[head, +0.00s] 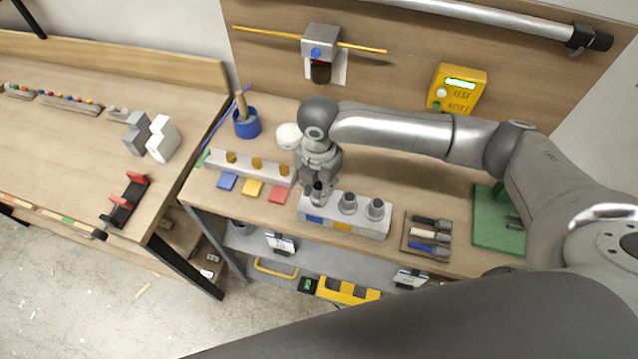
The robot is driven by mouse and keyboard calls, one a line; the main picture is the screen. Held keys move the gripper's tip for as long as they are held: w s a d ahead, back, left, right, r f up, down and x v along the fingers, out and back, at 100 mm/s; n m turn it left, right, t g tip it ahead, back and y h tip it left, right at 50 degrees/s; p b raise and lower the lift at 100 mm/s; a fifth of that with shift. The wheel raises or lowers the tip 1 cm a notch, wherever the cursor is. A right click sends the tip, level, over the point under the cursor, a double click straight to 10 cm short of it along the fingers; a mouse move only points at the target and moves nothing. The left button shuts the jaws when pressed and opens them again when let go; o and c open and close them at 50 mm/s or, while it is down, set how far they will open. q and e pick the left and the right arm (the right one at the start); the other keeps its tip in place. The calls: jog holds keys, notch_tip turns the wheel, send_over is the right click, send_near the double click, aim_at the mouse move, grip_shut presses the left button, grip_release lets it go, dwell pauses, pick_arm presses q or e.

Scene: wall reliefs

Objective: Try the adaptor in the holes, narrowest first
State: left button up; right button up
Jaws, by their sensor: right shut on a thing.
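My right gripper (318,181) points down over the left end of a pale block (372,229) and is shut on a grey adaptor (317,194). The adaptor is at the block's left position; I cannot tell whether it is seated or just above. Two similar grey adaptors, a middle one (348,203) and a right one (376,209), stand upright in the same block. My left gripper is out of view.
Blue (227,182), yellow (251,188) and red (278,194) tiles lie before the bar. A blue cup (247,128) and white round thing (288,136) stand behind it. A tray of tools (410,239) and green board (490,226) lie right. A yellow test box (457,88) is on the back panel.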

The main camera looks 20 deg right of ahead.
jog(key=shift+f, duration=0.55)
jog(key=o, duration=1.1)
notch_tip(320, 180, up, 12)
